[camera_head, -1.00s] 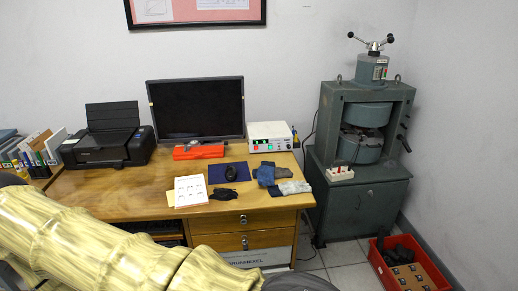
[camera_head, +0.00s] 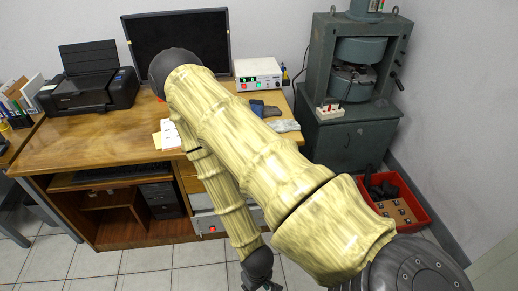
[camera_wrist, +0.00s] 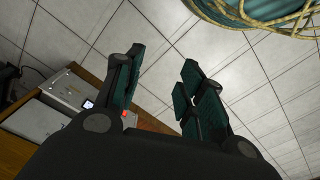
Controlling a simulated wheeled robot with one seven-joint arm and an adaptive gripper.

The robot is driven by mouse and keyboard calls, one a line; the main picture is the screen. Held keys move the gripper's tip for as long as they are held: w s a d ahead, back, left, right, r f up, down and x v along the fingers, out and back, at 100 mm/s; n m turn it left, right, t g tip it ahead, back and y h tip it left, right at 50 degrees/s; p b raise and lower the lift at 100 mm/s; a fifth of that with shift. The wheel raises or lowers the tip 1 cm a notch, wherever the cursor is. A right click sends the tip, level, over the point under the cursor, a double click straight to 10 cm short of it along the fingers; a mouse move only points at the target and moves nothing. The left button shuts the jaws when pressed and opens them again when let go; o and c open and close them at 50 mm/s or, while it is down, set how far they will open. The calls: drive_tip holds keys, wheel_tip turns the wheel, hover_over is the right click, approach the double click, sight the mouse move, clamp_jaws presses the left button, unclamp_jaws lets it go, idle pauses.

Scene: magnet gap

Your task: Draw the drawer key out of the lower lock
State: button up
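The desk's drawer unit (camera_head: 187,180) is mostly hidden behind my arm in the head view. The lower lock and the drawer key cannot be made out there. My gripper (camera_head: 262,284) hangs low at the bottom edge of the head view, in front of the desk and below its top. In the wrist view my gripper (camera_wrist: 161,62) is open, with tile floor between its fingers and nothing held. Wood and grey panels (camera_wrist: 75,90) lie tilted at the left of that view, partly behind the left finger; no key is clear on them.
The desk (camera_head: 85,145) carries a printer (camera_head: 90,80), a monitor (camera_head: 180,40) and a white instrument (camera_head: 258,74). A green press (camera_head: 350,90) and a red crate (camera_head: 410,205) stand at the right. Tile floor (camera_head: 130,265) is open in front of the desk.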

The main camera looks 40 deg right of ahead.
drive_tip(key=w+d+r+m+t+h, duration=0.1)
drive_tip(key=w+d+r+m, duration=0.15)
drive_tip(key=w+d, duration=0.65)
drive_tip(key=w+d+r+m+t+b, duration=0.1)
drive_tip(key=w+d+r, duration=0.25)
drive_tip(key=w, duration=1.05)
drive_tip(key=w+d+r+m+t+h, duration=0.15)
drive_tip(key=w+d+r, duration=0.35)
drive_tip(key=w, duration=0.7)
drive_tip(key=shift+s+d+b+x, duration=0.15)
drive_tip(key=shift+b+x, duration=0.9)
drive_tip(key=shift+x, duration=0.7)
drive_tip(key=shift+s+d+b+x, duration=0.15)
drive_tip(key=shift+b+x, duration=0.9)
drive_tip(key=shift+x, duration=0.75)
drive_tip(key=shift+s+a+b+x, duration=0.1)
drive_tip(key=shift+b+x, duration=0.95)
drive_tip(key=shift+x, duration=0.7)
drive_tip(key=shift+f, duration=0.1)
drive_tip(key=c, duration=0.8)
drive_tip(key=shift+s+a, duration=0.15)
